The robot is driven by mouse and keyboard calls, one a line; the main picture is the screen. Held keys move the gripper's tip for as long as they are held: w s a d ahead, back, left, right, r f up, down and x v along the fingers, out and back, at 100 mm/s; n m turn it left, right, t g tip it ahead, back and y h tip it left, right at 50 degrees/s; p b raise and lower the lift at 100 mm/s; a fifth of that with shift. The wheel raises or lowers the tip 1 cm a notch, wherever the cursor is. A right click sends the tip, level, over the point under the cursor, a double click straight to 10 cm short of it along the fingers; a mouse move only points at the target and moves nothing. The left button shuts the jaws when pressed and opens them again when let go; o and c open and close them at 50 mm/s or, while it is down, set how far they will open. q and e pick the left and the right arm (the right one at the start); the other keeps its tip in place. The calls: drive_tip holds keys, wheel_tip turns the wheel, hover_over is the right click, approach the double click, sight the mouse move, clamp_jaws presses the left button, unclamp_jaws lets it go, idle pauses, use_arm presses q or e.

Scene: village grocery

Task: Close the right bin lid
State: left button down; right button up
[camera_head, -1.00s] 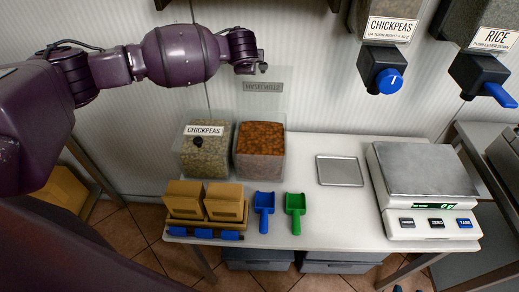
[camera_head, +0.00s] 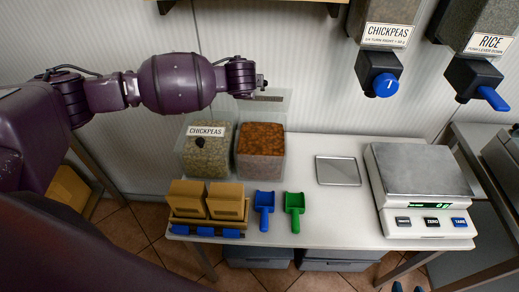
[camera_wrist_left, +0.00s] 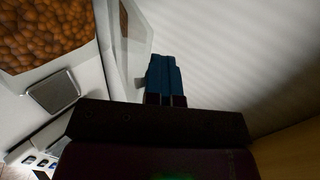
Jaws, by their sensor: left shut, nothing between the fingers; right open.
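The right bin (camera_head: 260,152) is clear and full of brown nuts or beans; it also shows in the left wrist view (camera_wrist_left: 45,30). Its transparent lid (camera_head: 282,103) is raised at the back and tilts forward, its label seen nearly edge-on. My left arm reaches in from the left, and its wrist end is just above the lid. The left gripper (camera_wrist_left: 164,72) shows blue fingers shut together, close to a clear panel; whether they touch it I cannot tell. My right gripper (camera_head: 408,288) shows only as two blue fingertips, apart, at the bottom edge, far from the bin.
The chickpea bin (camera_head: 207,158) stands left of the right bin. In front are a wooden holder (camera_head: 208,222) with brown boxes, a blue scoop (camera_head: 264,208) and a green scoop (camera_head: 295,208). A metal tray (camera_head: 338,171) and scale (camera_head: 420,180) stand right. Dispensers (camera_head: 380,68) hang above.

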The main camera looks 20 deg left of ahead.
use_arm(q)
drive_tip(key=shift+s+f, duration=0.25)
drive_tip(key=shift+f, duration=0.3)
drive_tip(key=shift+s+f, duration=0.2)
drive_tip(key=shift+f, duration=0.35)
drive_tip(key=shift+s+f+b, duration=0.6)
drive_tip(key=shift+s+f, duration=1.75)
drive_tip(key=shift+f, duration=0.05)
drive_tip(key=w+f, duration=0.2)
drive_tip(key=w, duration=0.2)
drive_tip(key=s+d+r+p, duration=0.1)
drive_tip(key=s+r, duration=0.3)
drive_tip(key=r, duration=0.5)
drive_tip(key=shift+d+p, duration=0.2)
drive_tip(key=shift+p, duration=0.2)
use_arm(e)
drive_tip(key=shift+w+r, duration=0.1)
drive_tip(key=shift+w, duration=0.3)
